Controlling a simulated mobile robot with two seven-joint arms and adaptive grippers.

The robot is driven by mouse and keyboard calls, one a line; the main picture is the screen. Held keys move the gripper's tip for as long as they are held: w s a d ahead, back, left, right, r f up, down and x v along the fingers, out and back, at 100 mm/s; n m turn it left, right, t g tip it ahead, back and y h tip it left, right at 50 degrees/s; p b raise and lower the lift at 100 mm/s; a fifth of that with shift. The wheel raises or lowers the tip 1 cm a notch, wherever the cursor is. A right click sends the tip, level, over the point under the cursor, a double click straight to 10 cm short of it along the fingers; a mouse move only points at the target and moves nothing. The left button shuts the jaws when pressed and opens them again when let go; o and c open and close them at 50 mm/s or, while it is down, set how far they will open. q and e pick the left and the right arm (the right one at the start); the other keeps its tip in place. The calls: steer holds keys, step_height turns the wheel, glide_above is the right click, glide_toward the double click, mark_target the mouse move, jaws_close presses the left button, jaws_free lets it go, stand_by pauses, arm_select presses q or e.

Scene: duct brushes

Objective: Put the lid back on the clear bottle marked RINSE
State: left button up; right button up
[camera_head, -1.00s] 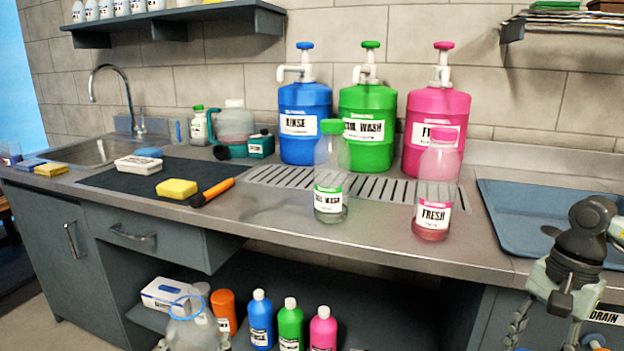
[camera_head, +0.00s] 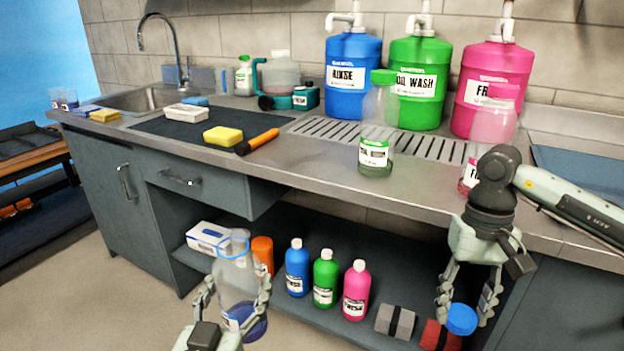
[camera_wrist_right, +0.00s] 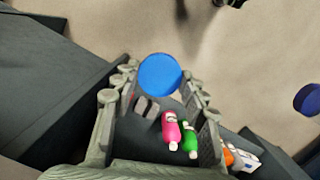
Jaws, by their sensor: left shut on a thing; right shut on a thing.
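A clear bottle (camera_head: 237,275) with a blue ring around its open mouth and blue liquid at its base is held by my left gripper (camera_head: 237,297), shut around its body. It is in front of the counter, slightly tilted; its label is mostly hidden and unreadable. My right gripper (camera_head: 466,312) points down and is shut on a round blue lid (camera_head: 461,319). The lid also shows between the fingers in the right wrist view (camera_wrist_right: 160,75). Lid and bottle are well apart, the lid to the right.
On the counter (camera_head: 310,165) stand a green-capped clear bottle (camera_head: 376,125) and a pink one (camera_head: 490,125), before large blue, green and pink dispensers. Small blue, green and pink bottles (camera_head: 325,280) stand on the lower shelf. Open floor (camera_head: 110,290) lies at the left.

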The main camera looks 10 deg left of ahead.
arm_select(q)
steer(key=s+d+r+m+g+h, duration=0.1)
steer(key=d+m+g+h, duration=0.3)
steer(key=d+m+h, duration=0.4)
steer(key=s+d+h, duration=0.1)
steer(key=d+h, duration=0.2)
steer(key=d, duration=0.2)
steer(key=shift+d+h, duration=0.25)
steer(key=shift+h, duration=0.05)
steer(key=shift+r, duration=0.1)
arm_select(e)
steer(key=s+a+r+n, duration=0.1)
steer(key=a+r+n, duration=0.4)
steer(key=a+r, duration=1.5)
steer(key=a, duration=0.3)
steer(key=shift+s+r+h, duration=0.25)
steer(key=shift+h, duration=0.15)
steer(key=shift+f, duration=0.1)
steer(key=shift+f, duration=1.95)
